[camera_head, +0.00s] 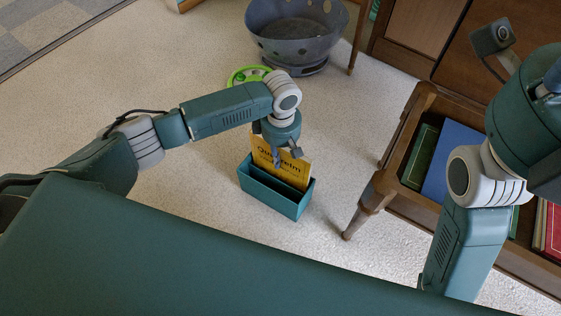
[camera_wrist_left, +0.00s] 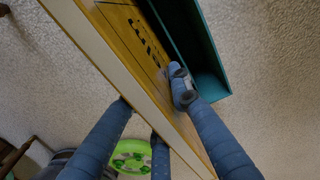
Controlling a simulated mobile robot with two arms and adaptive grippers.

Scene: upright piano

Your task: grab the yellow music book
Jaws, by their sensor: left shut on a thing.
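The yellow music book (camera_head: 292,172) stands upright in a teal open-topped holder (camera_head: 268,193) on the carpet, its upper part showing above the rim. My left gripper (camera_head: 277,159) reaches down from above and is shut on the book's top edge. In the left wrist view, the blue fingers (camera_wrist_left: 158,98) lie on both sides of the book (camera_wrist_left: 128,28), one on its front cover. The holder (camera_wrist_left: 209,84) is beside the book's cover there. The book's lower part is hidden inside the holder. My right arm is at the right, but its fingers do not show.
A wooden piano bench (camera_head: 376,193) stands to the right, with a blue book (camera_head: 453,160), a green book (camera_head: 420,152) and red books (camera_head: 554,225) inside. A grey perforated basket (camera_head: 300,45) and a green round object (camera_head: 243,76) are behind. Carpet left of the holder is clear.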

